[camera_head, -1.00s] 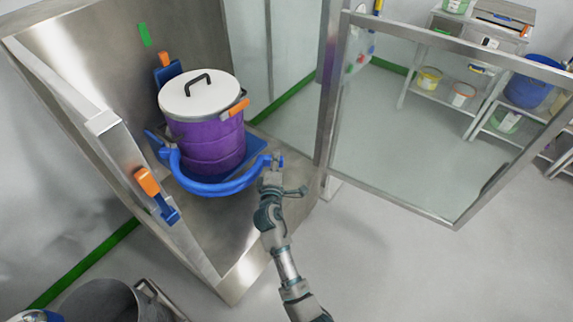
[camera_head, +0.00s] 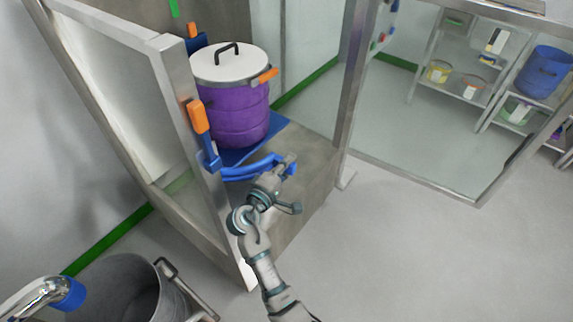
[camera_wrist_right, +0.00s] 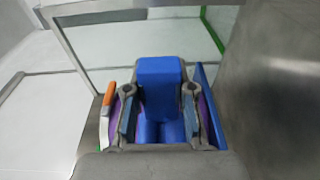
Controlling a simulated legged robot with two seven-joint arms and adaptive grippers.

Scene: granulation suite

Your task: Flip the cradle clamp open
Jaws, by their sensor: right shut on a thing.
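The blue curved cradle clamp (camera_head: 245,172) stands out in front of and below the purple drum (camera_head: 236,115), with the blue cradle base (camera_head: 262,139) showing between them. The clamp's left end is hidden behind the metal frame post. My right gripper (camera_head: 280,174) is at the clamp's right end. In the right wrist view, the fingers of my right gripper (camera_wrist_right: 160,112) are shut on the clamp's blue end tab (camera_wrist_right: 160,82). The drum is upright, with a white lid (camera_head: 228,62) and an orange latch (camera_head: 262,76). My left gripper is not in view.
A metal post with a blue and orange latch (camera_head: 201,128) stands left of the clamp. An open framed glass door (camera_head: 440,130) is at the right. A grey bin (camera_head: 118,290) stands lower left. Shelves (camera_head: 470,90) are at the back right. The floor at right is clear.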

